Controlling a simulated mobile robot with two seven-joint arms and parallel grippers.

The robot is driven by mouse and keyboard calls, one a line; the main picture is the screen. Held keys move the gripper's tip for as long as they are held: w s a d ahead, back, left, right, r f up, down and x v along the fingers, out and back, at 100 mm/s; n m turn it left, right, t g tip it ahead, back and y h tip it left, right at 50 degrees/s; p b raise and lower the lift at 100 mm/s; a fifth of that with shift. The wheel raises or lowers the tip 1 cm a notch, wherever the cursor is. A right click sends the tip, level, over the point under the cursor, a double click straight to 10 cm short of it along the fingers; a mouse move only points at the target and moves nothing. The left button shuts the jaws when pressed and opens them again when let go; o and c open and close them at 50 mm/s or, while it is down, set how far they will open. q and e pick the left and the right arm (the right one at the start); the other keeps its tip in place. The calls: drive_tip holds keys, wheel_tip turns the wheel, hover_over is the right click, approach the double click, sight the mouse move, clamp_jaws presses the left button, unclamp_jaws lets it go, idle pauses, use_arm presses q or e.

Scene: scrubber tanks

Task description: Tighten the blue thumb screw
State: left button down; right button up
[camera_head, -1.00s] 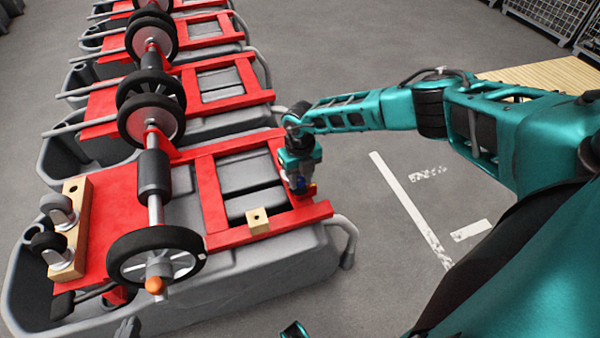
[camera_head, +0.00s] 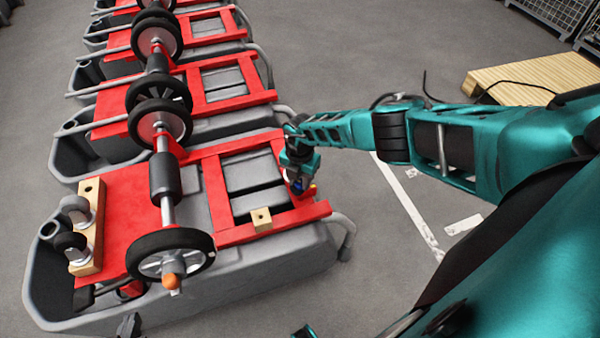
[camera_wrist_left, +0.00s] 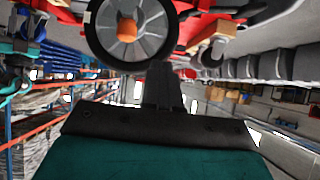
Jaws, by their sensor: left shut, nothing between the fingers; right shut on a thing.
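The blue thumb screw (camera_head: 298,186) is a small blue spot at the right end of the nearest red frame (camera_head: 230,236), mostly hidden by my right gripper (camera_head: 299,181). That gripper comes down on it from above and is shut on it. My left gripper (camera_head: 130,327) shows only as dark fingertips at the bottom edge, apart from the tank. In the left wrist view its fingers (camera_wrist_left: 164,92) are shut and empty, close to a black wheel (camera_wrist_left: 131,38) with an orange cap.
The nearest grey tank (camera_head: 290,262) carries the red frame, an axle with a black wheel (camera_head: 170,252), and wooden blocks, one with casters (camera_head: 98,225). More tanks stand in a row behind. A wooden pallet (camera_head: 530,75) lies at back right.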

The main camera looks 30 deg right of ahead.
drive_tip(key=m+p, duration=0.1)
drive_tip(key=m, duration=0.2)
drive_tip(key=shift+w+r, duration=0.15)
drive_tip(key=m, duration=0.2)
drive_tip(key=shift+m, duration=0.3)
drive_tip(key=m, duration=0.4)
drive_tip(key=shift+w+m, duration=0.15)
drive_tip(key=shift+m, duration=0.15)
drive_tip(key=shift+d+m, duration=0.1)
drive_tip(key=shift+m, duration=0.5)
drive_tip(key=o, duration=1.1)
drive_tip(key=shift+c, duration=0.2)
